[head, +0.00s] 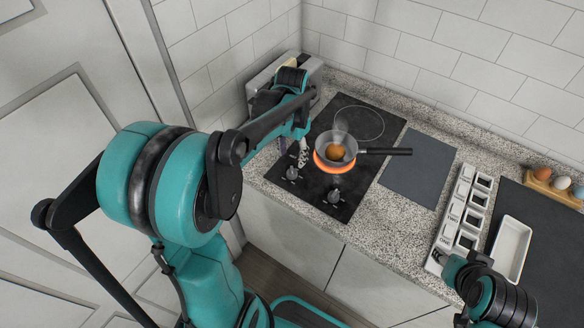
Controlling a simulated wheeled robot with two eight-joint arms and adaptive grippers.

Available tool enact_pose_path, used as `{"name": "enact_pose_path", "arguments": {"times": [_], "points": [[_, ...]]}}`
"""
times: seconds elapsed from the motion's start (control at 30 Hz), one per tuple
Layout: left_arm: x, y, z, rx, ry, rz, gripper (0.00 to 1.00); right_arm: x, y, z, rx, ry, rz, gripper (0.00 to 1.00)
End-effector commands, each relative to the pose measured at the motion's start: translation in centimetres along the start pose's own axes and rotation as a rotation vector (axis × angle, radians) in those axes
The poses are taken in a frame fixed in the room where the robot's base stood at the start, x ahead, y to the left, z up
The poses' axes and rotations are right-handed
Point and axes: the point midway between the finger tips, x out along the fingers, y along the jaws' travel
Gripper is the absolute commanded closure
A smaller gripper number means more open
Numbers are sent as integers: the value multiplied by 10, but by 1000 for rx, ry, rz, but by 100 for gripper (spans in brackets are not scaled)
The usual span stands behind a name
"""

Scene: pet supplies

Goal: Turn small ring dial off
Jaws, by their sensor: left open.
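The black hob (360,190) is set in the counter. Its front ring (328,166) glows orange under a small pan (348,148) with a brown egg-like thing in it. Two dials show on the hob's front part: a left dial (291,174) and a right dial (334,196). Which one belongs to the small ring cannot be told. My left gripper (302,158) is open, pointing down just behind the left dial and left of the pan; contact is unclear.
The pan's dark handle (388,151) sticks out to the right. The rear ring (359,123) is bare and dark. A toaster-like metal appliance (262,84) stands behind my left arm. A grey mat (418,165), a labelled rack (460,213), a white tray (512,248) and an egg holder (553,187) lie right.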

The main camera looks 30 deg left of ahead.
Motion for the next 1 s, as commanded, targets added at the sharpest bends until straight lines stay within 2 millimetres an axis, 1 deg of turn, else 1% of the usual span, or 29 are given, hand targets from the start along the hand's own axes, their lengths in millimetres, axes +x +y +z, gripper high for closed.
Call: {"name": "enact_pose_path", "arguments": {"times": [0.17,0.4,0.5,0.63,0.9,0.93,0.97,1.0], "points": [[18,-2,-1,3,-8,4,50,5,0,4,0,0,0,60],[59,-1,-1,2,-7,3,50,18,0,13,0,0,0,60],[71,-1,-1,2,-7,3,50,21,0,15,0,0,0,60],[78,-1,-1,2,-6,3,50,23,0,16,0,0,0,60],[79,-1,0,2,-6,3,50,22,0,16,0,0,0,60],[79,-1,0,2,-6,3,55,22,0,16,0,0,0,60],[79,-1,0,2,-6,3,63,22,0,16,0,0,0,60],[79,-1,0,2,-6,3,74,22,0,16,0,0,0,60]]}}
